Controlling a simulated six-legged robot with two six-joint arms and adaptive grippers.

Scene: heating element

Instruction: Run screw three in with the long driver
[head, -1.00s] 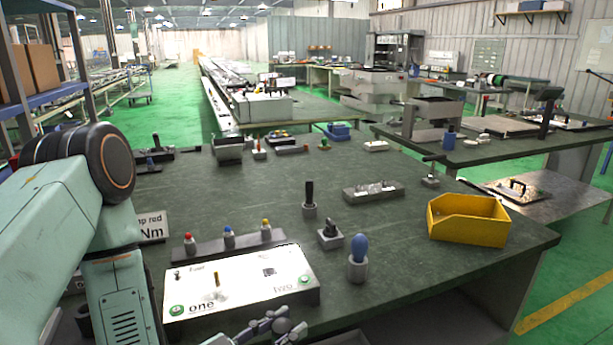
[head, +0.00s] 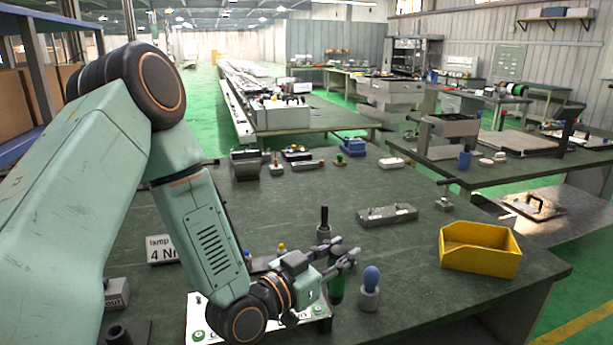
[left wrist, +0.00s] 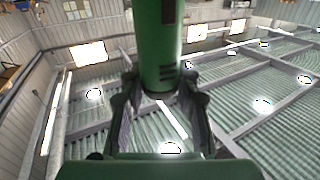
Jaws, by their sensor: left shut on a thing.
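My left gripper (head: 345,262) is shut on a green-handled driver (head: 337,288), above the workbench beside the white panel. The left wrist view shows the green handle (left wrist: 158,45) clasped between the two fingers, with ceiling behind it. A blue-handled tool (head: 371,276) stands upright in a grey holder just right of the gripper. A black-handled tool (head: 324,217) stands in another holder behind it. The driver's tip cannot be seen clearly. My right gripper is out of view.
A yellow bin (head: 480,250) stands at the bench's right side. A grey block with small parts (head: 387,215) lies behind it to the left. A "4 Nm" sign (head: 160,249) stands left of my arm. The bench middle (head: 270,210) is clear.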

